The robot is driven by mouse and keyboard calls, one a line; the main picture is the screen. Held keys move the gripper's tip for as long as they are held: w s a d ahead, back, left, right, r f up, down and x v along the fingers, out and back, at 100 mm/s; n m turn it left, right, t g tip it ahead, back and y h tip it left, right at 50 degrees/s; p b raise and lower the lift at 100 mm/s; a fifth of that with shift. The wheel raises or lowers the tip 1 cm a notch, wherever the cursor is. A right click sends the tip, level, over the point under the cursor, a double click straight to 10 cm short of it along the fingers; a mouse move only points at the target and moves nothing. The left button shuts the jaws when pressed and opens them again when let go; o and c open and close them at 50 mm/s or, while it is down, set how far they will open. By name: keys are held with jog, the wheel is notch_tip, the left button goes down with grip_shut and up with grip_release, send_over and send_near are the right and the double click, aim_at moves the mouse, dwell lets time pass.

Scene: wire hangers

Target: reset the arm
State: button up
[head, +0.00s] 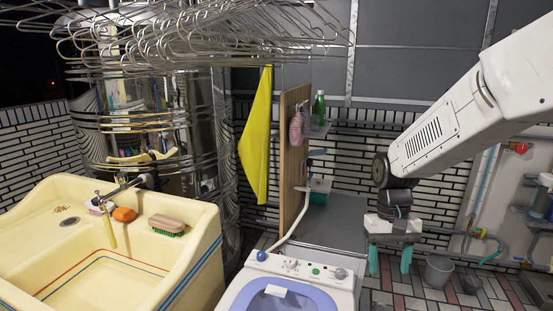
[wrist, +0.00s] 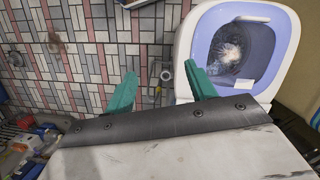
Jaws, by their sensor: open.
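My gripper (head: 389,262) hangs at the end of my white arm on the right of the head view, pointing down. Its two teal fingers are apart with nothing between them. In the wrist view my gripper (wrist: 160,92) also shows open and empty, with the tiled floor below. The gripper is beside the toilet-like white unit with a purple-blue rim (head: 290,300), to its right in the head view.
A cream sink (head: 195,262) with a brush (head: 167,225) and orange soap (head: 124,214) stands at left. Wire hangers (head: 190,35) hang at the top. A yellow cloth (head: 257,140) hangs in the middle. A grey bucket (head: 438,270) stands on the floor near my gripper.

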jog(key=s+r+t, duration=0.2)
jog(key=s+r, duration=0.3)
jog(key=s, duration=0.6)
jog(key=s+d+r+t, duration=0.1)
jog(key=s+r, duration=0.5)
jog(key=s, duration=0.6)
jog(key=shift+d+n+t, duration=0.25)
jog(key=shift+n+t, duration=0.15)
jog(key=shift+t, duration=0.2)
